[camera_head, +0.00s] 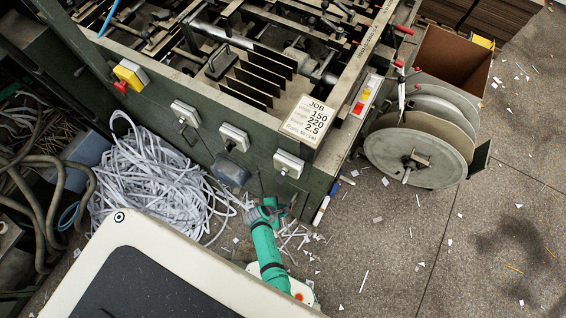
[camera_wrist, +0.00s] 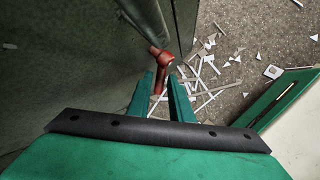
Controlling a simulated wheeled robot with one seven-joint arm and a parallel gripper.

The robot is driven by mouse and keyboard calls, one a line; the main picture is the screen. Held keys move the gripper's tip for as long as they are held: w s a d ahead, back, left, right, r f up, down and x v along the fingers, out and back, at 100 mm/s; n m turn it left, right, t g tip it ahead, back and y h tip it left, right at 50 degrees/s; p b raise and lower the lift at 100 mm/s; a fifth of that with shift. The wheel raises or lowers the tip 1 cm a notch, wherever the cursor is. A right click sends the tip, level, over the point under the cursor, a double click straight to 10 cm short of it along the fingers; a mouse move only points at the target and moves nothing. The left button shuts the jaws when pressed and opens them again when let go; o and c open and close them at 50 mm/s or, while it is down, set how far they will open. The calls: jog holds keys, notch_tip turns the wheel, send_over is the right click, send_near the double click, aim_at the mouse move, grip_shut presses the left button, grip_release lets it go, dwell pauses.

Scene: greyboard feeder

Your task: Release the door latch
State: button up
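The latch is a red handle (camera_wrist: 165,60) with a rounded head, on the dark green machine side in the wrist view. Its lower part reaches down between the two green fingers of my gripper (camera_wrist: 160,80). The fingers stand apart with the handle between them, and a gap seems to show beside it; contact is hard to judge. In the head view my green gripper (camera_head: 268,208) is low beside the front of the machine (camera_head: 245,140), near its right corner. The latch cannot be made out there. The door panel (camera_wrist: 70,50) fills the left of the wrist view and looks closed.
White paper strips (camera_head: 155,185) are heaped left of my gripper, with scraps across the floor (camera_head: 400,260). Switch boxes (camera_head: 288,163) jut from the machine above my gripper. A large reel (camera_head: 415,150) stands right of the corner. Open floor lies to the right.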

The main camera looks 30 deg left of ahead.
jog(key=shift+w+f, duration=0.15)
jog(key=shift+f, duration=0.2)
grip_shut()
jog(key=shift+d, duration=0.1)
jog(key=shift+r+m+y, duration=0.3)
jog(key=shift+y, duration=0.8)
jog(key=shift+r+m+y, duration=0.3)
jog(key=shift+y, duration=0.8)
